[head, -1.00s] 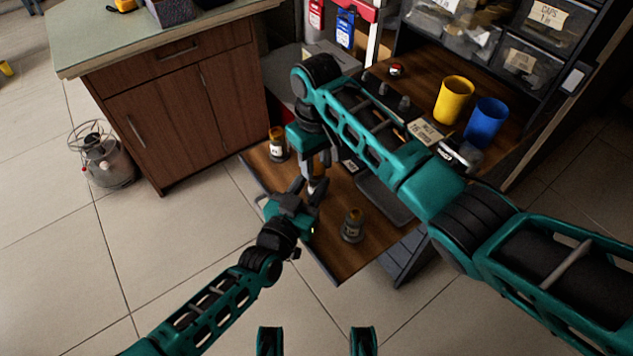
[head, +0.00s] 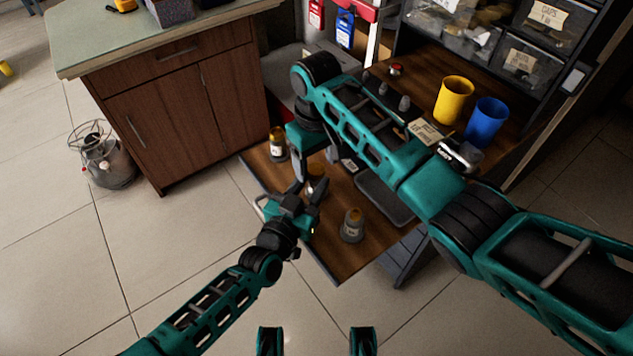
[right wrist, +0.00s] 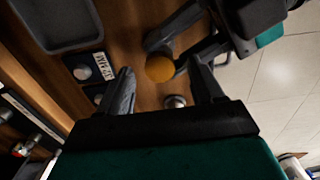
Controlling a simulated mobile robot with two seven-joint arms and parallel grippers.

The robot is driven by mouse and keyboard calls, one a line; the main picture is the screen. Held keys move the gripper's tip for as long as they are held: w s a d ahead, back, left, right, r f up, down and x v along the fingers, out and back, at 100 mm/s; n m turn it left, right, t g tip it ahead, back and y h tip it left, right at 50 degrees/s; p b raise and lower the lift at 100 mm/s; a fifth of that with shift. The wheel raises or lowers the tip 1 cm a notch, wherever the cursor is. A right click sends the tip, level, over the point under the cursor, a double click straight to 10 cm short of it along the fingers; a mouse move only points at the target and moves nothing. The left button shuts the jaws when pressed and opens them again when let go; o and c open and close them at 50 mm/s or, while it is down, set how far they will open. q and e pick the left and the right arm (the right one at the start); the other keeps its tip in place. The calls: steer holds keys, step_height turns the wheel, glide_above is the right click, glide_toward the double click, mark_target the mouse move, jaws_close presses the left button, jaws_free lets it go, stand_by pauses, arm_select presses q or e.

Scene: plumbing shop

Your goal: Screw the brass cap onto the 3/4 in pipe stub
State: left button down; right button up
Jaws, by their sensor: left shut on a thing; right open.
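An orange-brown brass cap (head: 317,170) shows at my left gripper, and as a round disc (right wrist: 160,68) in the right wrist view. My left gripper (head: 307,186) is shut low beside it, its dark fingers passing under the disc. They seem to hold the pipe stub below, which is mostly hidden. My right gripper (right wrist: 166,88) is open above, one finger on each side of the cap and clear of it. In the head view my right arm partly hides this spot. Whether the cap is seated on the thread cannot be told.
A dark tray (head: 384,198) lies to the right. Yellow (head: 454,99) and blue (head: 486,122) cups stand farther back.

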arm_select(q)
steer(key=shift+r, duration=0.1)
arm_select(e)
step_height(320, 180, up, 12)
steer(key=shift+f, duration=0.15)
stand_by(0.3)
arm_select(q)
steer(key=c, duration=0.6)
jaws_free()
steer(key=p+v, duration=0.2)
steer(key=v, duration=1.1)
steer(key=shift+p, duration=0.35)
arm_select(e)
step_height(320, 180, up, 3)
steer(key=shift+f, duration=0.1)
